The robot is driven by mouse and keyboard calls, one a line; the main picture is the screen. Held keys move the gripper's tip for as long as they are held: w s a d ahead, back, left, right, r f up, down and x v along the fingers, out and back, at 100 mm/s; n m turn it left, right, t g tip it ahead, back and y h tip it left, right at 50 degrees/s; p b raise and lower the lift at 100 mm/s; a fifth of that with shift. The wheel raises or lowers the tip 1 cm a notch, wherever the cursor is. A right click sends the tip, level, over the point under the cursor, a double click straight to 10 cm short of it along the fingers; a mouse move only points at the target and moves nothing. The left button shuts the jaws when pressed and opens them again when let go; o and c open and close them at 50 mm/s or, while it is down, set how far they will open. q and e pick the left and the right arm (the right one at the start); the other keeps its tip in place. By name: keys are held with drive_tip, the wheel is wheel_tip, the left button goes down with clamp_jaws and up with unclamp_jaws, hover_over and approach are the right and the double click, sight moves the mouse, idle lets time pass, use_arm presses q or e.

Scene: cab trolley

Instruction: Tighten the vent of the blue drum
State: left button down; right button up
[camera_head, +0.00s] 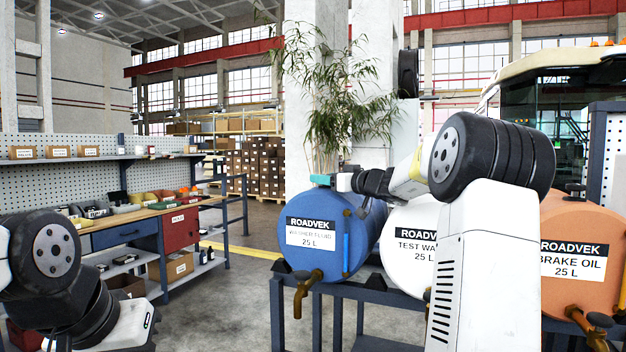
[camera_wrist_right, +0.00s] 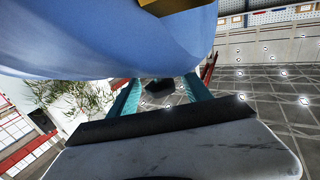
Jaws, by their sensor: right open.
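The blue drum (camera_head: 318,262), labelled WASHER FLUID, lies on its side on the rack. It also fills the top of the right wrist view (camera_wrist_right: 110,40). My right gripper (camera_head: 332,181) is at the top of the blue drum, with its teal fingers apart. In the right wrist view a small dark knob, which looks like the vent (camera_wrist_right: 159,87), shows between the open fingers (camera_wrist_right: 162,95). I cannot tell whether the fingers touch it. In the head view the vent is not clear behind the gripper. My left arm shows at the lower left, its gripper out of view.
A white drum (camera_head: 398,242) and an orange drum (camera_head: 580,240) stand beside the blue one on the dark rack (camera_head: 277,310). Brass taps stick out in front. A plant (camera_head: 335,95) stands behind. A workbench (camera_head: 120,225) is at the left, with open floor between.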

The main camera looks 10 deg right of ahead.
drive_tip(key=shift+w+a, duration=0.1)
drive_tip(key=shift+w, duration=0.05)
clamp_jaws()
drive_tip(key=shift+r+m+h, duration=0.15)
drive_tip(key=shift+m+h, duration=0.15)
drive_tip(key=shift+h, duration=0.1)
drive_tip(key=shift+m+t+h, duration=0.5)
drive_tip(key=shift+h, duration=0.3)
unclamp_jaws()
